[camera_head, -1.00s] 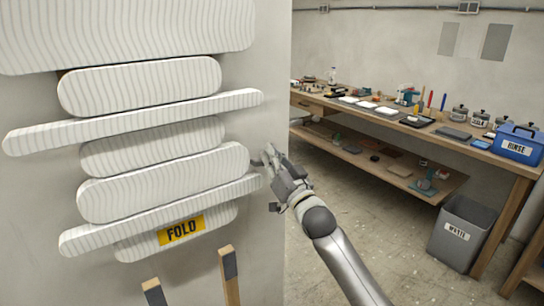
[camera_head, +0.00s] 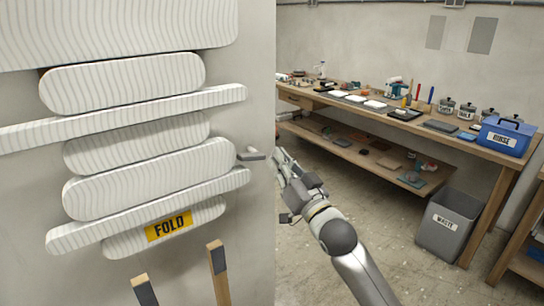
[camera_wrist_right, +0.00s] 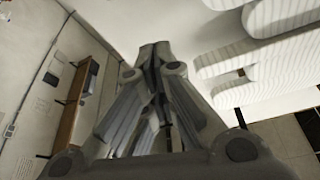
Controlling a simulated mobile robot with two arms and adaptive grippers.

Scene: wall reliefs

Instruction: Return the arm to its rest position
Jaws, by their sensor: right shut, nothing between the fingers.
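My right gripper (camera_head: 268,156) is beside the right edge of the wall panel in the head view, with its arm coming up from the bottom right. In the right wrist view its fingers (camera_wrist_right: 154,50) are drawn together, shut with nothing between them. The white ribbed wall relief (camera_head: 150,180) stands left of it, a stack of rounded horizontal bars. It also shows at the upper right of the right wrist view (camera_wrist_right: 245,65). I cannot tell if a fingertip touches the panel. My left gripper is not in view.
A yellow FOLD label (camera_head: 169,226) sits on the lowest bar. Two wooden posts with dark ends (camera_head: 217,262) stand below it. A workbench (camera_head: 400,112) with tools, pots and a blue RINSE box (camera_head: 506,135) runs along the right. A grey waste bin (camera_head: 450,222) is on the floor.

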